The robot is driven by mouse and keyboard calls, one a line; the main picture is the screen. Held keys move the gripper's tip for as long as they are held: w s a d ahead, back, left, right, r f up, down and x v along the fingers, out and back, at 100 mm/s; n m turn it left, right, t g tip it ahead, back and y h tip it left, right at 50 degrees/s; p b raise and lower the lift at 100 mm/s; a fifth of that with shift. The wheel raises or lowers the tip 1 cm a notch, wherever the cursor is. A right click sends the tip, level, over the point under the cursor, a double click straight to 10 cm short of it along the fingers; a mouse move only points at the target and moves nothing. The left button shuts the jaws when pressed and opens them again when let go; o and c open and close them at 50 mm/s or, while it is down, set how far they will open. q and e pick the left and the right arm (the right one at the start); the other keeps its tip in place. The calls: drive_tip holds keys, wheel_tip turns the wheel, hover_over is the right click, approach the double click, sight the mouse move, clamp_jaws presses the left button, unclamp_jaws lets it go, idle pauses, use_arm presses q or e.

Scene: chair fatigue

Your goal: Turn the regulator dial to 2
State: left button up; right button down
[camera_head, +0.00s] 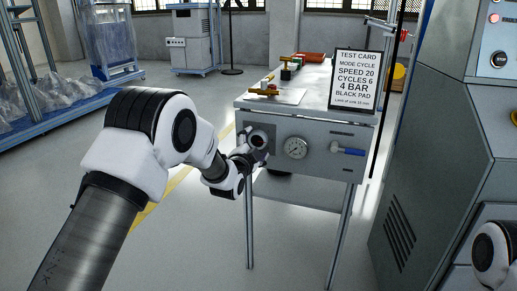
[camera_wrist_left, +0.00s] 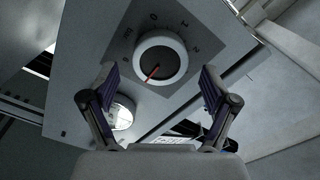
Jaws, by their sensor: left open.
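The regulator dial (camera_wrist_left: 172,50) is a round knob with a pale rim and dark face on a dark square plate in the left wrist view. Its red pointer slants toward the lower left of the picture. Marks 0, 1 and 2 show along the plate's upper and right side; 2 is at the right. My left gripper (camera_wrist_left: 158,76) is open, with one finger on each side just below the dial; contact cannot be told. In the head view my left gripper (camera_head: 244,151) is at the cabinet front, partly covering the dial. My right gripper is out of view.
A pressure gauge (camera_head: 296,147) and a blue-handled valve (camera_head: 348,151) sit right of the dial on the grey cabinet (camera_head: 318,170). A test card (camera_head: 354,82) stands on top, near brass fittings (camera_head: 264,91). A large grey machine (camera_head: 425,150) stands at the right.

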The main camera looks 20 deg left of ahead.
use_arm(q)
drive_tip(key=shift+w, duration=0.95)
drive_tip(key=c, duration=1.2)
drive_tip(key=shift+o, duration=0.2)
